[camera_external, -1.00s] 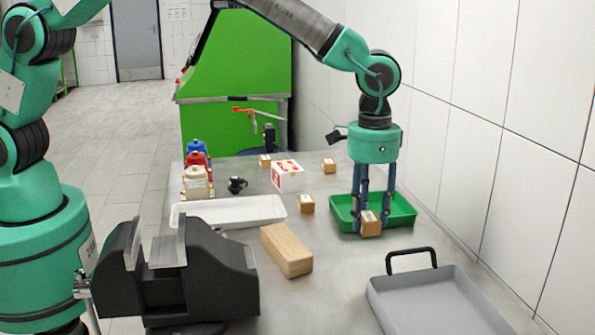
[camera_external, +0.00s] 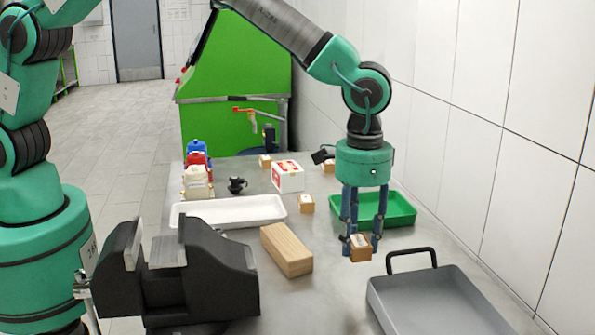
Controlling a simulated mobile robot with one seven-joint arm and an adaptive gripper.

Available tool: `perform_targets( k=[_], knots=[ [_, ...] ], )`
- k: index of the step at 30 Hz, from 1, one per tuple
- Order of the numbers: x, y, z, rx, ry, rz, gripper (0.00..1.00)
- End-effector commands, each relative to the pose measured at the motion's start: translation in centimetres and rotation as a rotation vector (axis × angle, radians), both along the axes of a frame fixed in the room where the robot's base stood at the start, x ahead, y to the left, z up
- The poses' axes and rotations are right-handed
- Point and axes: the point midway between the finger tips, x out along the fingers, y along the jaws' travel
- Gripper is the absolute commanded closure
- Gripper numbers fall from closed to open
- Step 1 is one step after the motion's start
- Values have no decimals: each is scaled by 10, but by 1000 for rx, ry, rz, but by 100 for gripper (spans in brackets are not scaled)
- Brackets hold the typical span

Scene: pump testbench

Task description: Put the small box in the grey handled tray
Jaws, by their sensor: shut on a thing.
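My gripper (camera_external: 360,243) is shut on a small box (camera_external: 360,250), brown with a pale label on its face. The box is held between the fingertips, in front of the green tray and behind and left of the grey tray's handle. It looks to be above the table, but its exact height is hard to tell. The grey handled tray (camera_external: 440,300) lies at the front right, with a black handle on its far side. Its visible inside is empty, and the frame's lower edge cuts it off.
A green tray (camera_external: 402,210) sits just behind my gripper. A wooden block (camera_external: 287,250), another small box (camera_external: 307,204), a white tray (camera_external: 228,213) and a red-and-white box (camera_external: 288,177) stand to the left. A black vise (camera_external: 180,275) is at front left. A wall borders the right.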

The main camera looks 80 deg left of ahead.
Motion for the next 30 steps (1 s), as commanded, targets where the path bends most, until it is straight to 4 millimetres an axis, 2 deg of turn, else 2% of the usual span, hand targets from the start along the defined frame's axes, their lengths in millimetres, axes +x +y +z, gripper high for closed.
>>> perform_targets(
  k=[3,6,12,24,30],
  knots=[
    [-25,-26,-9,1,1,10,89],
    [-42,-43,-16,0,0,22,89],
    [-61,-60,-24,0,0,38,89],
    [-63,-61,-26,0,0,41,89],
    [-55,-66,-28,1,1,41,89]
  ],
)
